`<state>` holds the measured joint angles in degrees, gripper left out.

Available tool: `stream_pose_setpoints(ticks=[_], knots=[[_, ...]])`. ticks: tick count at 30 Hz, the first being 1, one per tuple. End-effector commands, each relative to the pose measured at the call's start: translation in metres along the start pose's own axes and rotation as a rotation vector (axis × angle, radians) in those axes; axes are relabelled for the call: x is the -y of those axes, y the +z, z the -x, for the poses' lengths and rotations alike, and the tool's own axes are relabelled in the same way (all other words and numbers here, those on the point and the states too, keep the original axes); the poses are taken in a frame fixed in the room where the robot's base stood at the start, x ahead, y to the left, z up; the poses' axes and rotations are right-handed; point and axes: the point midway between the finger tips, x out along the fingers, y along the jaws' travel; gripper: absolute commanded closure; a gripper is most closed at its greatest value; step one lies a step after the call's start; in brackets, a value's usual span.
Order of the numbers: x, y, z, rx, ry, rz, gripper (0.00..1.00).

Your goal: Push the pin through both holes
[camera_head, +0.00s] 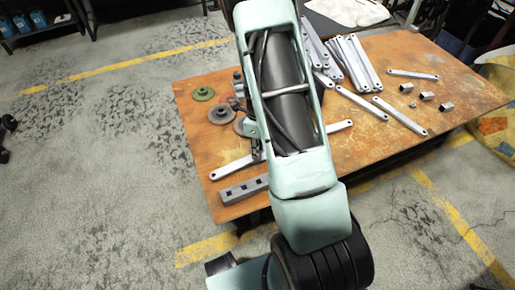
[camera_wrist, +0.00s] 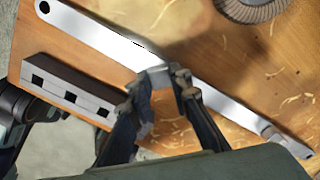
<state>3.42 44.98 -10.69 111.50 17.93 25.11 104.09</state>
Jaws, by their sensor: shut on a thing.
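I cannot tell whether the pin touches the bar or is in a hole. My fingertips are hidden in the head view.
A grey block with square holes (camera_wrist: 68,92) lies left of my gripper; it also shows in the head view (camera_head: 244,188). Round discs (camera_head: 222,113) lie at the table's left. Several loose bars (camera_head: 355,62) and small metal parts (camera_head: 427,96) lie at the right.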

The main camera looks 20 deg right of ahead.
Motion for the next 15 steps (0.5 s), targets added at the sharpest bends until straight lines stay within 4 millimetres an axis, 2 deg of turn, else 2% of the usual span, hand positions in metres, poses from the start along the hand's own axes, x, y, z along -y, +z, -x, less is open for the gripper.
stream_pose_setpoints(ticks=[13, 14, 15], knots=[[0.0, 0.0002, -0.0013, 0.0, 0.0, -0.001, 1.0], [0.0, 0.0002, -0.0014, 0.0, 0.0, -0.001, 0.81], [0.0, 0.0001, -0.0014, 0.0, 0.0, -0.001, 0.76]])
